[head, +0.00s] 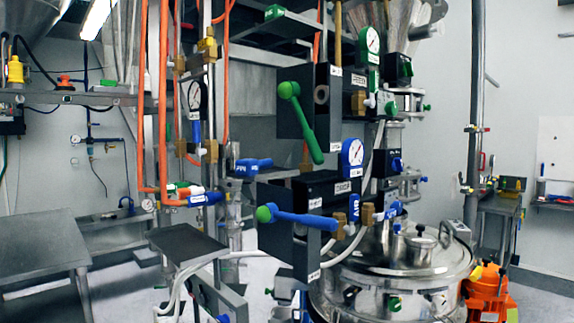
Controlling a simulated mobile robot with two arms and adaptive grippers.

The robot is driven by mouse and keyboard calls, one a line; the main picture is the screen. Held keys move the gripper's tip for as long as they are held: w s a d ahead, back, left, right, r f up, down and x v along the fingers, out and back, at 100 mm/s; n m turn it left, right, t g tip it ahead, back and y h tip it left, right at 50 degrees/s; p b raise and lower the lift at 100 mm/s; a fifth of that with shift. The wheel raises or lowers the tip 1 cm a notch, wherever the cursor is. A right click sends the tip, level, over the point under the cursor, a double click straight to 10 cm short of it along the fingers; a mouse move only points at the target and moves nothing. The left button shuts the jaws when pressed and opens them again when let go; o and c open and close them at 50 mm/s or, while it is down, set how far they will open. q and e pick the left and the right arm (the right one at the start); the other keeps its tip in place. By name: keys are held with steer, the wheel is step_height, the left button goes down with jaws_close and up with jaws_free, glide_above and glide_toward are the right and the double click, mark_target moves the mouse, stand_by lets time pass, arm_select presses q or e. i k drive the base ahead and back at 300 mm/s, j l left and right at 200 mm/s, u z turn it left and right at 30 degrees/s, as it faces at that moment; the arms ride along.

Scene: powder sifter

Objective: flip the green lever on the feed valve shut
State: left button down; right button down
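The green lever (303,122) sits on the front of the upper dark valve box (321,118), which has a small label near its top. The lever runs steeply from a round green hub (288,90) at upper left down to its free end at lower right. Nothing touches it. Below it, a blue lever (303,219) with a round green hub lies nearly level on the lower dark box (325,190). Neither of my grippers is in view.
Gauges (352,153), orange pipes (163,100) and hoses crowd around the valves. A steel vessel (405,265) stands below right. A small dark shelf (187,245) juts out at lower left of the valves. A metal table (35,245) stands at far left.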

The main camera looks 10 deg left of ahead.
mark_target(288, 91)
steer(key=i+j+z, duration=0.15)
steer(key=j+z, duration=0.25)
steer(key=j, duration=0.95)
steer(key=j+z, duration=0.35)
steer(key=j, duration=0.95)
